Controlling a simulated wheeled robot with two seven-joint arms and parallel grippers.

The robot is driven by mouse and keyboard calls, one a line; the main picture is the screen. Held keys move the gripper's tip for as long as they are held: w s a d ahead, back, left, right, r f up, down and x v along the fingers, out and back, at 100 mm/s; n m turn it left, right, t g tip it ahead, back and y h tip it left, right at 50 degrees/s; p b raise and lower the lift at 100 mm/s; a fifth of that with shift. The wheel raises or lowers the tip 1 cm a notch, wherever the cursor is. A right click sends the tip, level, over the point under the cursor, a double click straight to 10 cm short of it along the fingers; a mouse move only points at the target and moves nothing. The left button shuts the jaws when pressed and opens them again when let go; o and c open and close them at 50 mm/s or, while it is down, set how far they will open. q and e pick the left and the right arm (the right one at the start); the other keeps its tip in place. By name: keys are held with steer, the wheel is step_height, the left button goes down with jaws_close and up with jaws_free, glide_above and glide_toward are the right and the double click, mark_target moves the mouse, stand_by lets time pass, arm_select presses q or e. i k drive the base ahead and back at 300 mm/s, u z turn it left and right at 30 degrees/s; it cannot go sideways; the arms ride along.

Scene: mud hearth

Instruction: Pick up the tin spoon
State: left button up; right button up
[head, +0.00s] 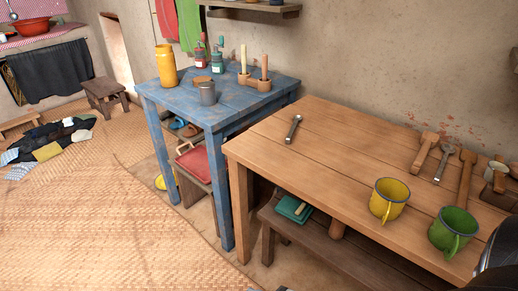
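A small grey metal utensil (293,129) lies alone on the left part of the wooden table (330,150). A second, longer grey metal utensil (443,163) lies at the back right of that table, between wooden utensils. Both have a spoon-like outline, but they are too small to tell which is the tin spoon. Neither of my grippers shows. A dark rounded part at the bottom right corner seems to be my own right arm; no fingers are visible on it.
A yellow mug (388,200) and a green mug (453,232) stand near the table's front right edge. Wooden utensils (425,151) lie behind them. A blue table (225,105) with a yellow jar (166,65) adjoins at left. The wooden table's middle is clear.

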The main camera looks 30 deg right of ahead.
mark_target(297, 118)
steer(key=z, duration=0.85)
steer(key=i, duration=0.25)
steer(key=u, duration=0.15)
